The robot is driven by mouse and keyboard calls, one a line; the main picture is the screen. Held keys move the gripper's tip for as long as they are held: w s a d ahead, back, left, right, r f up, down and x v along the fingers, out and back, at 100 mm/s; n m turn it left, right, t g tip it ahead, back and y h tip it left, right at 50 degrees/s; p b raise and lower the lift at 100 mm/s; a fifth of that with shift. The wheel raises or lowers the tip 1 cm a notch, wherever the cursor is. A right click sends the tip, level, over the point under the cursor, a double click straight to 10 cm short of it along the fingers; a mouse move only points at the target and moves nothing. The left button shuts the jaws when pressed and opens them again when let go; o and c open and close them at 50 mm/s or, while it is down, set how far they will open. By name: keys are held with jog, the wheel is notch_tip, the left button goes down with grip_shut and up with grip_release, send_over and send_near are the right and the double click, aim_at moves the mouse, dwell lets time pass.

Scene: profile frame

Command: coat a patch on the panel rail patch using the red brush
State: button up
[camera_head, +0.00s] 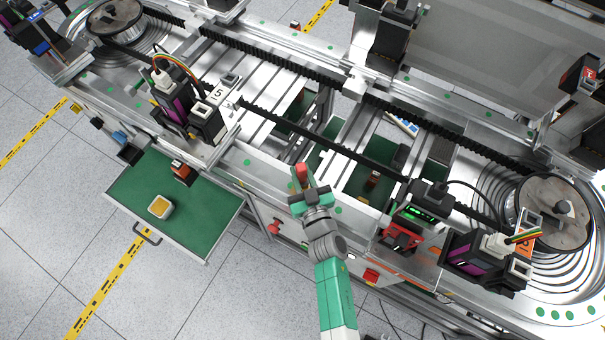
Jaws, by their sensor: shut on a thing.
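My gripper (303,188) is at the front edge of the machine, near the middle of the view. It is shut on the red brush (302,171), whose red part shows beyond the fingers. The brush's tip is too small to make out. It is over or against the silver front rail (266,166); I cannot tell whether it touches. No separate patch can be made out on the rail, and my gripper and arm hide part of it.
A green drawer tray (215,215) stands out at the left, holding a small dish with yellow content (160,207) and a dark red-topped block (182,173). A purple-and-black carriage (190,110) stands behind it. A red button (371,275) is right of my arm.

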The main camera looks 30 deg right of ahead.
jog(key=shift+s+a, duration=0.65)
jog(key=shift+s, duration=0.1)
jog(key=shift+s+a+r+b, duration=0.15)
jog(key=shift+s+a+b, duration=0.2)
jog(key=shift+a+b, duration=0.25)
notch_tip(320, 180, up, 8)
jog(key=p, duration=0.7)
jog(key=shift+a+f+p, duration=0.2)
jog(key=shift+p, duration=0.2)
jog(key=shift+s, duration=0.1)
jog(key=s+a+r+n+y+p, duration=0.1)
jog(key=s+a+r+p, duration=0.1)
jog(key=a, duration=0.5)
jog(key=s+a+r+y+p, duration=0.2)
jog(key=s+a+r+p, duration=0.1)
jog(key=a+r, duration=0.3)
jog(key=shift+s+a+r+n+p, duration=0.15)
jog(key=shift+a+r+n+p, duration=0.25)
jog(key=shift+a+p, duration=0.35)
